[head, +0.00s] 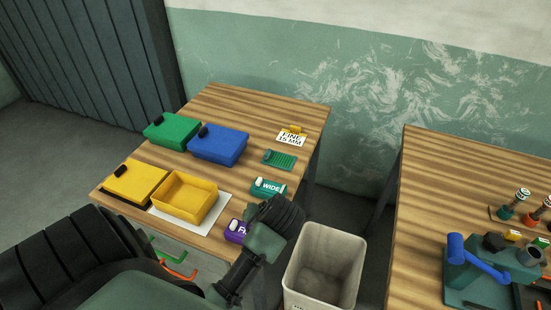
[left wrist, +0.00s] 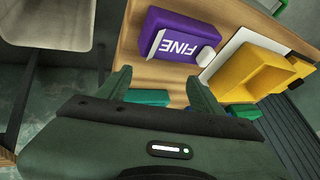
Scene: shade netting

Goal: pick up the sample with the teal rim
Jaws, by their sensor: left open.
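A small green mesh sample with a teal rim (head: 280,160) lies flat on the left wooden table, below a card in the head view. My left gripper (head: 278,213) is over the table's right edge, nearer to me than the sample and apart from it. In the left wrist view its two fingers (left wrist: 160,92) are spread. A teal thing (left wrist: 148,97) shows partly between them, and I cannot tell which one it is. The sample cannot be made out for sure in that view. My right gripper is not in view.
Near my gripper stand a teal WIDE box (head: 268,188) and a purple FINE box (left wrist: 180,38). Green (head: 172,131), blue (head: 218,145) and yellow (head: 135,184) lidded boxes and an open yellow bin (head: 185,198) stand left. A pale waste bin (head: 325,270) stands between the tables.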

